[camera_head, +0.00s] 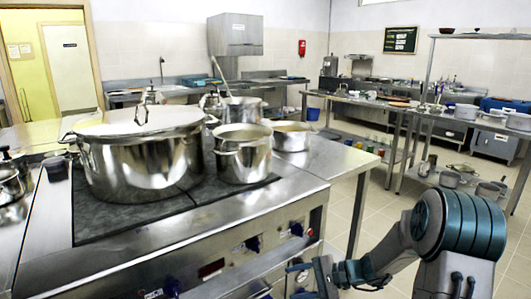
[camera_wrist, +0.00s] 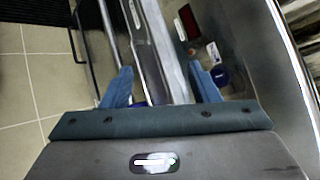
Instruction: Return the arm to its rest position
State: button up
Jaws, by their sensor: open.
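My gripper (camera_wrist: 163,86) shows in the wrist view with its two blue fingers spread apart and nothing between them. It faces the front of the steel stove (camera_wrist: 165,45), whose handle bar and panel lie beyond the fingers. In the head view my arm is at the lower right, bent, with my gripper (camera_head: 305,277) low beside the stove's front panel. The fingertips are small there, and I cannot tell whether they touch the stove.
The stove (camera_head: 240,232) carries a large lidded stockpot (camera_head: 142,165) and smaller pots, including a steel pot (camera_head: 243,155). A steel table (camera_head: 385,103) with shelves stands at the right. Open tiled floor (camera_head: 345,205) lies between stove and table.

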jog(key=s+d+r+n+h+p, duration=0.3)
jog(key=s+r+h+p, duration=0.3)
jog(key=s+r, duration=0.6)
jog(key=s+d+r+n+h+p, duration=0.3)
jog(key=s+r+n+h+p, duration=0.3)
jog(key=s+r+p, duration=0.4)
jog(key=shift+s+r+n+h, duration=0.3)
jog(key=shift+s+r+h, duration=0.5)
jog(key=shift+r, duration=2.2)
jog(key=shift+s, duration=0.1)
